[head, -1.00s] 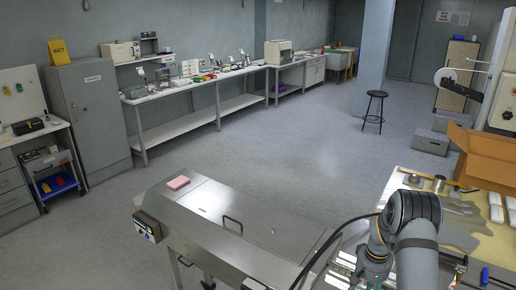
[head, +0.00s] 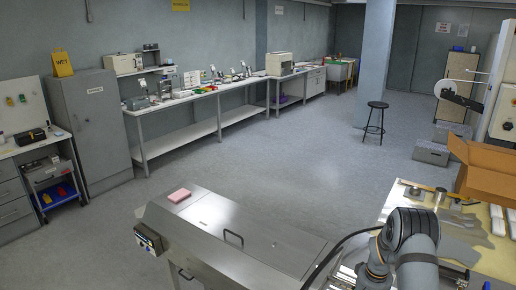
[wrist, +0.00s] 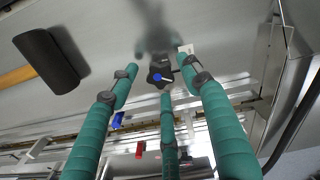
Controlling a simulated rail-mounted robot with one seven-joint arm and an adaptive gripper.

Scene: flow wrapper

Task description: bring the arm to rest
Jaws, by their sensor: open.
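My arm (head: 408,240) stands at the lower right of the head view, bent over the machine and the worktable's left edge. My gripper itself is hidden in that view. In the wrist view, the teal fingers of my gripper (wrist: 160,74) are spread apart with nothing held between them. Beyond them are a dark round knob with a blue centre (wrist: 155,77) and metal machine surfaces. I cannot tell how far the fingertips are from these.
A long steel machine cover (head: 235,235) with a pink block (head: 179,195) on it fills the front. A cardboard box (head: 485,170) stands on the right worktable. A black stool (head: 375,120) stands farther back. The middle floor (head: 270,160) is clear.

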